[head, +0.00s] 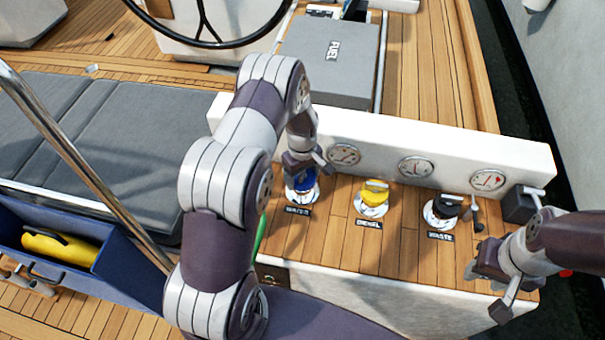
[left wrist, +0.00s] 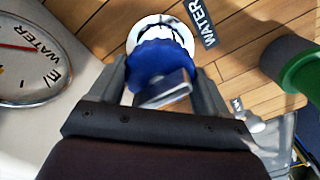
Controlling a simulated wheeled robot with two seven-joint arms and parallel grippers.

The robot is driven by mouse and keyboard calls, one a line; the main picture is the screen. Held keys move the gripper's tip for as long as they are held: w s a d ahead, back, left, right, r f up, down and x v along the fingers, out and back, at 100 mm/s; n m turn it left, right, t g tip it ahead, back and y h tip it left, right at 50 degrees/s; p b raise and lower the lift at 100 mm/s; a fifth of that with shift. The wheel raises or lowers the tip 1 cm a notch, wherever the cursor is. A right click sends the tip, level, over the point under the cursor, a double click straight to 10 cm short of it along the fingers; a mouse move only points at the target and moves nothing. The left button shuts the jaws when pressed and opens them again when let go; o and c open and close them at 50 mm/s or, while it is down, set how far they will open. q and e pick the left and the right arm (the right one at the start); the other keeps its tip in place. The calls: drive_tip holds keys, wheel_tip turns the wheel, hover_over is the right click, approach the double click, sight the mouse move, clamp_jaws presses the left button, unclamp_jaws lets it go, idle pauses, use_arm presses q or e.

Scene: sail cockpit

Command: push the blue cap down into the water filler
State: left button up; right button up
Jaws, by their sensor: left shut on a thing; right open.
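The blue cap (head: 300,185) is at the water filler (head: 314,195), beside the WATER label. In the left wrist view the scalloped blue cap (left wrist: 158,60) with its grey tab lies between my fingers, in front of the white filler ring (left wrist: 143,29). The views do not show clearly whether the cap is seated or slightly above the opening. My left gripper (head: 304,166) is shut on the cap from above; it also fills the lower left wrist view (left wrist: 163,90). My right gripper (head: 489,285) is open and empty at the console's right end.
The yellow diesel cap (head: 376,186) and black waste cap (head: 447,206) sit in line to the right. Round gauges (head: 344,154) line the white wall behind. A green cylindrical thing (left wrist: 300,75) stands near the filler. A blue bin (head: 125,275) is at left.

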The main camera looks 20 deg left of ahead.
use_arm(q)
drive_tip(key=shift+f+b, duration=0.3)
drive_tip(key=shift+f, duration=0.2)
drive_tip(key=o, duration=0.9)
drive_tip(key=shift+r, duration=0.1)
wheel_tip(320, 180, up, 11)
drive_tip(key=p, duration=0.8)
drive_tip(key=shift+p, duration=0.35)
